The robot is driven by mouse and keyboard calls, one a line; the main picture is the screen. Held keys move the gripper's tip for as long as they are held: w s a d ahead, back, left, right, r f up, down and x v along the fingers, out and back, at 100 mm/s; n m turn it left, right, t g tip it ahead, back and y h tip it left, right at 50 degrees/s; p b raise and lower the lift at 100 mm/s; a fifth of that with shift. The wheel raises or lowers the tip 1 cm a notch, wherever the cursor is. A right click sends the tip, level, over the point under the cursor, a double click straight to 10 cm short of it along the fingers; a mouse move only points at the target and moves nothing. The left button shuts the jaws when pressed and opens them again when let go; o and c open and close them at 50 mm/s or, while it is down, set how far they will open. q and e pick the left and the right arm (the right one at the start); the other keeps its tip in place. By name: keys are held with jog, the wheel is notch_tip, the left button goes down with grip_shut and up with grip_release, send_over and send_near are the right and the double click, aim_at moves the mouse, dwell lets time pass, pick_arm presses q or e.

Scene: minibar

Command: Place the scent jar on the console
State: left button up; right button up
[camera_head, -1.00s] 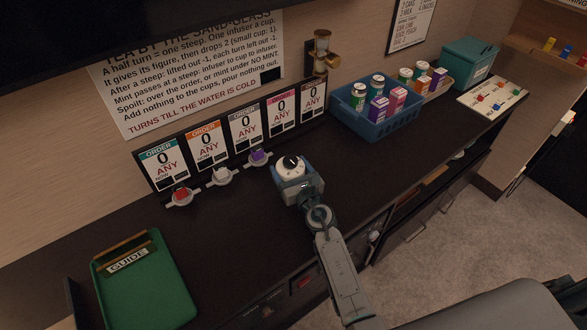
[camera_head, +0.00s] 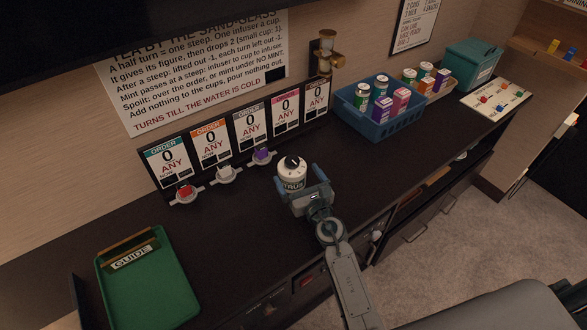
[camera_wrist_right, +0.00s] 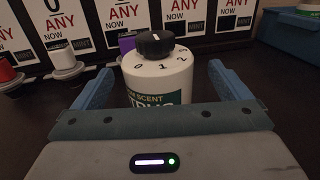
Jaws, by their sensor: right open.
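The scent jar (camera_head: 292,175) is white with a black knob on top and a dark green label. It stands upright on the dark console top (camera_head: 250,230). In the right wrist view the jar (camera_wrist_right: 158,80) shows the figures 0, 1, 2 around its knob. My right gripper (camera_head: 303,179) is open, with its two blue fingers at either side of the jar's near part. In the right wrist view there is a gap between each finger and the jar. The jar's lower part is hidden behind the gripper body. My left gripper is not in view.
Several order cards (camera_head: 209,144) stand along the wall, with small cups holding coloured pieces (camera_head: 184,191) before them. A blue basket (camera_head: 385,125) of cans and boxes stands to the right. A green tray (camera_head: 165,285) lies at left. The console between tray and jar is clear.

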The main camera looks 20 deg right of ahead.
jog(key=s, duration=0.5)
jog(key=s+d, duration=0.1)
jog(key=s, duration=0.2)
jog(key=shift+d+b, duration=0.1)
jog(key=shift+b, duration=0.3)
jog(key=shift+w, duration=0.1)
